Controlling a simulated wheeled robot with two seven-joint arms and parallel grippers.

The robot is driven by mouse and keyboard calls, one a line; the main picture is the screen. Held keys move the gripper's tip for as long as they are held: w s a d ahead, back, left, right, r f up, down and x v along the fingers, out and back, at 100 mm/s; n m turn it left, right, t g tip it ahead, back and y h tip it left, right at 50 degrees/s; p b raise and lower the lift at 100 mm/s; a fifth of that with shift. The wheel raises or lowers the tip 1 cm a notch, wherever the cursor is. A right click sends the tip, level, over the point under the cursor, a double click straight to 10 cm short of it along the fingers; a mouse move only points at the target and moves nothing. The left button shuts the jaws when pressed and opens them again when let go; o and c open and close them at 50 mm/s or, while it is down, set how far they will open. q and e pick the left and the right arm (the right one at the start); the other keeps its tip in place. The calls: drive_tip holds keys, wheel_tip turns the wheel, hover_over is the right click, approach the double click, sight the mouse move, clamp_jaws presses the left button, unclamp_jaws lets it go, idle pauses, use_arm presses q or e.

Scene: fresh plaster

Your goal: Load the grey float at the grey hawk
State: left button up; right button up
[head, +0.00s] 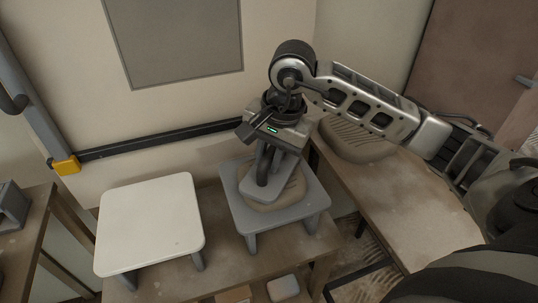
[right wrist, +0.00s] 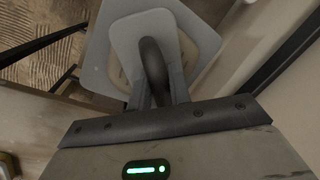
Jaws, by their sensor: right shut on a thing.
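My right gripper (head: 268,140) is shut on the handle of the grey float (head: 262,189) and holds it plate down. The float's flat grey plate is over the pale plaster (head: 290,200) on the grey hawk (head: 312,188), a small square stand on legs. I cannot tell for certain whether the plate touches the plaster. In the right wrist view, the float (right wrist: 132,38) hides part of the plaster (right wrist: 189,52), and a corner of the grey hawk (right wrist: 95,53) shows. My left gripper is not in view.
A bare white stand (head: 150,225) is left of the grey hawk on the same wooden bench (head: 185,282). A ridged plaster-coloured heap (head: 355,143) is on the right-hand bench. A small pale block (head: 283,288) is near the front. A grey panel (head: 175,40) is on the wall.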

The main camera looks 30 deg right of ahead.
sight(269, 152)
drive_tip(key=shift+f+b, duration=0.35)
idle(0.7)
drive_tip(key=shift+f+b, duration=0.2)
drive_tip(key=shift+b, duration=0.15)
idle(1.0)
drive_tip(key=shift+r, duration=0.1)
drive_tip(key=shift+r+p, duration=2.2)
drive_tip(key=shift+r, duration=1.3)
